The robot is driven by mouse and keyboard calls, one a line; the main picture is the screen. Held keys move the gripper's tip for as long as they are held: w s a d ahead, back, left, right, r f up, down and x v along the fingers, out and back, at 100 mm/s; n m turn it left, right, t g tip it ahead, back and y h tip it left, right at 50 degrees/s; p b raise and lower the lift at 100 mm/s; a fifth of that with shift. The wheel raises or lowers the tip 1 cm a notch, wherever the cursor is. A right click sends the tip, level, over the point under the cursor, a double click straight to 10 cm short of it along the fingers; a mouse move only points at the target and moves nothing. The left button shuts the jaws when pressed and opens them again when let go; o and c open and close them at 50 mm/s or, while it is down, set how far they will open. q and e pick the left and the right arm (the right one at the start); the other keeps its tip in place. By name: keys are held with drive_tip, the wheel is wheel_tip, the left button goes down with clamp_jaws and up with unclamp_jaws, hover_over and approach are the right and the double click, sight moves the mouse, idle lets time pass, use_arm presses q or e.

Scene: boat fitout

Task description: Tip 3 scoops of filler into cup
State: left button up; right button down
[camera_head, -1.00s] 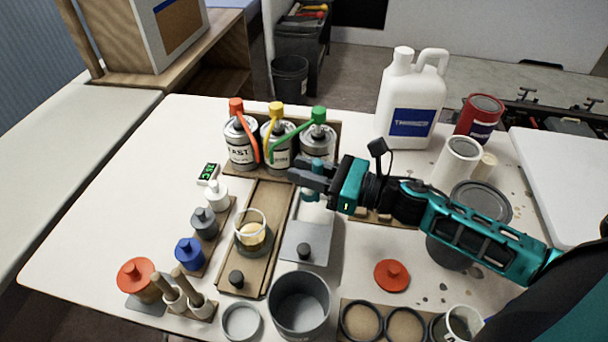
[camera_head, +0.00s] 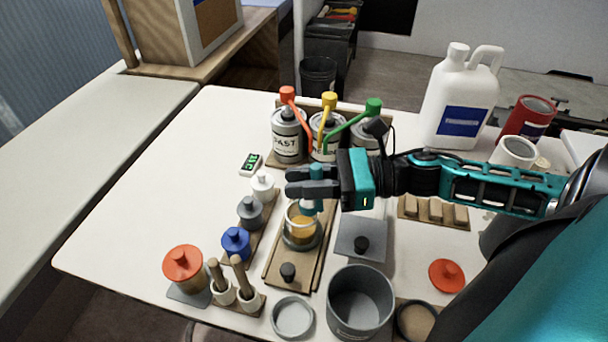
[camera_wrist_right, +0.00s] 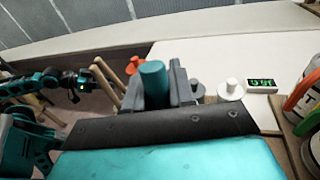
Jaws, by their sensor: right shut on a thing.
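The clear cup (camera_head: 297,228) stands on a round grey base on the wooden board (camera_head: 291,257), with amber contents in it. My right gripper (camera_head: 312,182) is shut on a teal tool (camera_head: 312,205), probably the scoop, with a rounded handle. The tool hangs at the cup's upper right rim, and I cannot tell whether it touches. Its handle (camera_wrist_right: 153,84) stands between the fingers in the right wrist view. The scoop's bowl and any filler in it are hidden. My left gripper (camera_wrist_right: 82,80) shows small at the left of the right wrist view, its jaws unclear.
Red, yellow and green-topped cans (camera_head: 287,138) stand behind the cup. White, grey and blue lidded pots (camera_head: 236,243) line its left side. A small green display (camera_head: 251,163) lies further back. An open grey tub (camera_head: 360,305) stands in front. The table's left part is clear.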

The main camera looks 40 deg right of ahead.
drive_tip(key=shift+w+a+r+g+h, duration=0.1)
drive_tip(key=shift+w+a+g+h, duration=0.15)
drive_tip(key=shift+g+h, duration=0.2)
drive_tip(key=g+h+p, duration=0.1)
drive_tip(key=w+a+f+m+g+h+p, duration=0.1)
drive_tip(key=p, duration=0.1)
drive_tip(key=w+m+g+h+p, duration=0.1)
drive_tip(key=p, duration=0.1)
drive_tip(key=shift+w+a+f+h, duration=0.15)
drive_tip(key=shift+h, duration=0.1)
use_arm(q)
drive_tip(key=r, duration=0.3)
drive_tip(key=r+p, duration=0.1)
drive_tip(key=r, duration=0.1)
drive_tip(key=shift+s+a+r, duration=0.25)
drive_tip(key=shift+s+a, duration=0.1)
drive_tip(key=shift+s, duration=0.05)
use_arm(e)
drive_tip(key=f+g+h, duration=0.1)
drive_tip(key=w+a+f+m+g+h, duration=0.1)
drive_tip(key=g, duration=0.1)
drive_tip(key=shift+w+g+h, duration=0.25)
drive_tip(key=shift+w+h, duration=0.05)
use_arm(q)
drive_tip(key=shift+w, duration=0.15)
